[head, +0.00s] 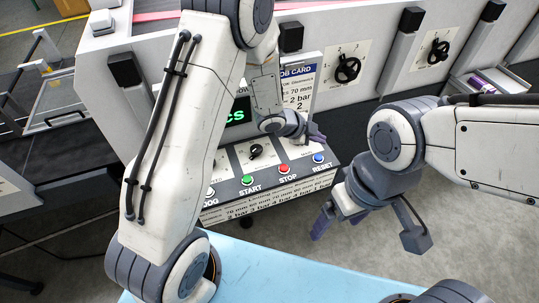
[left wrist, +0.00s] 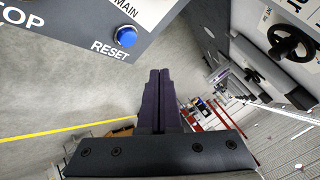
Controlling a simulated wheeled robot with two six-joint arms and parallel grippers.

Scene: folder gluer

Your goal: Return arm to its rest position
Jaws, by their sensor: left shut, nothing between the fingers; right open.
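My left gripper (head: 316,134) is shut and empty in front of the job card (head: 300,90), above the control panel. Its closed purple fingers also show in the left wrist view (left wrist: 160,98), apart from the blue RESET button (left wrist: 126,37). In the head view the RESET button (head: 318,158) is just below the fingertips. My right gripper (head: 362,222) is open and empty, to the right of the control panel and over the grey floor. My left arm (head: 185,120) covers part of the panel and the screen.
The panel has a green START button (head: 247,180), a red STOP button (head: 284,169) and a black rotary knob (head: 255,151). Two black handwheels (head: 347,69) (head: 439,50) stand on the machine front. An open drawer (head: 490,84) holds a purple item. A light blue surface (head: 270,272) lies in front.

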